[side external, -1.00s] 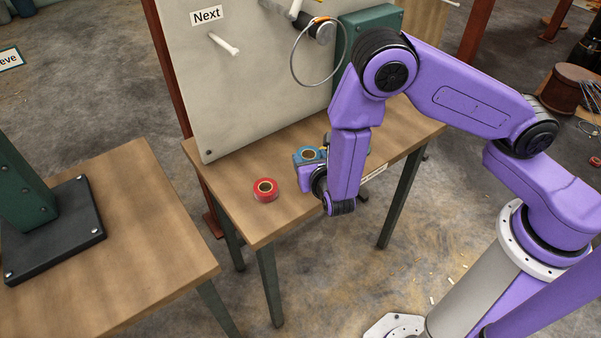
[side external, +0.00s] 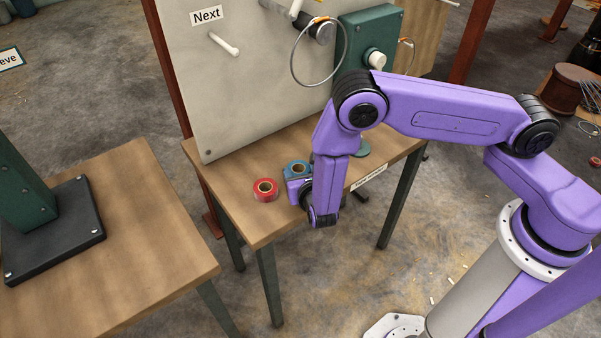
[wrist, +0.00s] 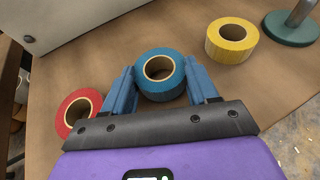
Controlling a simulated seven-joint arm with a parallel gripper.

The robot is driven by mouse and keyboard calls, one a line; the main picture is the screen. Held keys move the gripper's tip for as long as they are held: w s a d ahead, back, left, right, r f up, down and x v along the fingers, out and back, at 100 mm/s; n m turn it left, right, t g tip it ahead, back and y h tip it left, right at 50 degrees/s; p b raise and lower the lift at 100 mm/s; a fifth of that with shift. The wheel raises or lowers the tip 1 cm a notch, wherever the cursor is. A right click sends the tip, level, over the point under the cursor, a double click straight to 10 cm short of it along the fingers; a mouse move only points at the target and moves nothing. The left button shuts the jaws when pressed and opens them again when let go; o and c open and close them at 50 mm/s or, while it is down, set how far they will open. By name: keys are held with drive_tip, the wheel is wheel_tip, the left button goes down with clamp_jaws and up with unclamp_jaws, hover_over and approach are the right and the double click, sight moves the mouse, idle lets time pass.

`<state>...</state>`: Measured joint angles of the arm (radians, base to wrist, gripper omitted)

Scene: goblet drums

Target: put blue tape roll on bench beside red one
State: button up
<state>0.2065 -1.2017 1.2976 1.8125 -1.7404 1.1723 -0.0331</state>
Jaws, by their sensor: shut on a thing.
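The blue tape roll (side external: 297,168) is at my gripper, just right of and behind the red tape roll (side external: 265,189) on the wooden bench (side external: 262,223). In the wrist view, the blue roll (wrist: 159,74) sits between the two blue fingers of my gripper (wrist: 162,85), which is shut on it. The red roll (wrist: 79,110) lies flat to the left of the left finger, close but apart from the blue roll. Whether the blue roll touches the bench top is hard to tell.
A yellow tape roll (wrist: 231,40) lies on the bench to the right in the wrist view, near a green round base with a post (wrist: 292,26). An upright pale board (side external: 240,90) stands along the bench's back. The bench's front left area is clear.

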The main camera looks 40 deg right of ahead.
drive_tip(key=o, duration=1.1)
drive_tip(key=shift+f, duration=0.1)
